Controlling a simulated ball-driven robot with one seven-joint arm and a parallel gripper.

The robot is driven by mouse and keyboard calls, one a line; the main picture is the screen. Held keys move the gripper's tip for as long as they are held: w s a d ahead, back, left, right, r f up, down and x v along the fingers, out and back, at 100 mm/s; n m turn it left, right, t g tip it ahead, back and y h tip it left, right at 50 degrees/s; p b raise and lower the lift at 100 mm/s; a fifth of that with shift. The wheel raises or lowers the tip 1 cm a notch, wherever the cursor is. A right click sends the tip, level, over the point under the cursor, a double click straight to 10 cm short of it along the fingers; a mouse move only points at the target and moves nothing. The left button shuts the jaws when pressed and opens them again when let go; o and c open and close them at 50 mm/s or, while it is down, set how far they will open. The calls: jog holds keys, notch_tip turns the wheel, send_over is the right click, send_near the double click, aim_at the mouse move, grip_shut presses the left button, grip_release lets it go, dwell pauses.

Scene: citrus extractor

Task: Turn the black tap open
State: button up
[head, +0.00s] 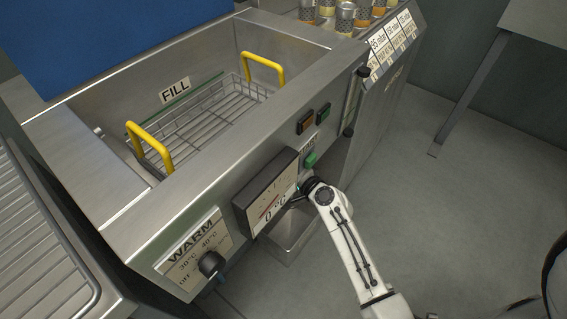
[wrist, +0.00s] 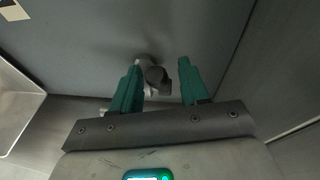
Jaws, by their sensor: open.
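The tap (wrist: 157,76) shows in the wrist view as a dark grey-black piece standing out from the grey panel, with a lighter grey fitting around its base. My gripper (wrist: 160,65) is open, with one teal finger on each side of the tap. The left finger is closer to the tap than the right one. I cannot tell whether either finger touches it. In the head view, my white arm reaches to the front of the steel machine below the display, and the arm and machine hide the tap and fingers there.
A metal basin (head: 292,238) sits below. A wire basket (head: 205,115) with yellow handles sits in the FILL tank.

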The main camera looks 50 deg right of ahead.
jog(key=shift+w, duration=0.3)
jog(key=shift+c, duration=0.3)
grip_shut()
